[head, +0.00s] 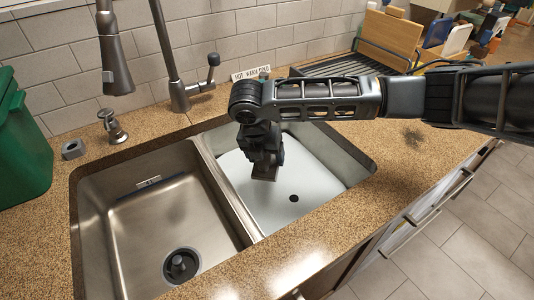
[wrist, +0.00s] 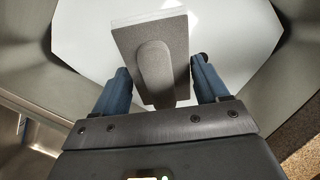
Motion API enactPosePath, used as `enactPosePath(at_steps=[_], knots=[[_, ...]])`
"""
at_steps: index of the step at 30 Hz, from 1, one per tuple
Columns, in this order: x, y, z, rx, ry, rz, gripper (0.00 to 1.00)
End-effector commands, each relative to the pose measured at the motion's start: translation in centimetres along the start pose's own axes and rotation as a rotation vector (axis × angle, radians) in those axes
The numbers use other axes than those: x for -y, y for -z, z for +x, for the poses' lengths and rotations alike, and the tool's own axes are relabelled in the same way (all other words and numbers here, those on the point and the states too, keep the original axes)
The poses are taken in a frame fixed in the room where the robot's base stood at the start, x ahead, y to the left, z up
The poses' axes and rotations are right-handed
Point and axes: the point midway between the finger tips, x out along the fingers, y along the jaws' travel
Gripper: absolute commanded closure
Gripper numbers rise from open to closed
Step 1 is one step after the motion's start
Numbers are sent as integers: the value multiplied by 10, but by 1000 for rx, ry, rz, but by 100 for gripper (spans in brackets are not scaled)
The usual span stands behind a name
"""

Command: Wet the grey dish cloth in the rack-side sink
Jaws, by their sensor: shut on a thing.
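My gripper (wrist: 162,85) is shut on a grey rectangular thing (wrist: 155,65) with a rounded ridge down its middle and a pale far edge. It looks stiff, and I cannot tell whether it is the dish cloth. In the head view my gripper (head: 264,165) points down inside the right basin (head: 342,158), the one beside the rack. The thing's lower end shows there just under the fingers, over a white board (head: 250,200) with a dark hole. I cannot tell whether it touches the board. No other grey cloth is visible.
The tall faucet (head: 175,60) stands behind the divider, its spray head (head: 115,65) hanging over the left side. A dark dish rack (head: 340,66) is behind my arm. A green bin (head: 20,150) stands left.

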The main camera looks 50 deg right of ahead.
Motion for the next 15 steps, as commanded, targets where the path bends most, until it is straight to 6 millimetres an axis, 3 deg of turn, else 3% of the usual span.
enactPosePath(at_steps=[15], knots=[[0,4,-40,-1,-1,0,51]])
